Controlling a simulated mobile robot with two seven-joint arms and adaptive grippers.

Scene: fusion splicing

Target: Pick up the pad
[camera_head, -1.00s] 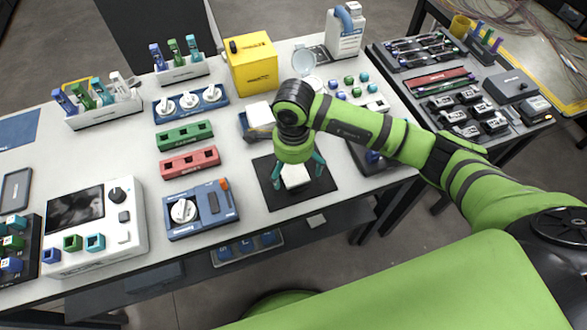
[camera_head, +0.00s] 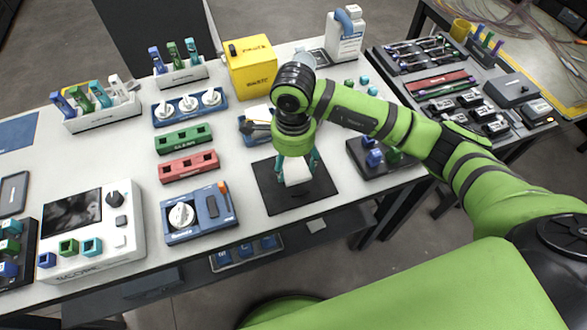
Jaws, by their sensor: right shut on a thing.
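The pad (camera_head: 297,172) is a small white block. It shows between the teal fingertips of my right gripper (camera_head: 297,169), which is shut on it. The pad and the gripper are over the black mat (camera_head: 287,199) near the table's front edge; the pad appears lifted a little above the mat. The arm hides part of what lies behind. More white material shows in the blue holder (camera_head: 246,129) just behind the mat, partly covered by a dark part of the gripper. My left gripper is not in view.
A yellow bin (camera_head: 250,70) stands behind the holder. A blue device with a white knob (camera_head: 193,222) lies left of the mat. Green (camera_head: 184,138) and red (camera_head: 189,165) racks are farther left. A dark tray with colored pieces (camera_head: 364,151) is close on the right.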

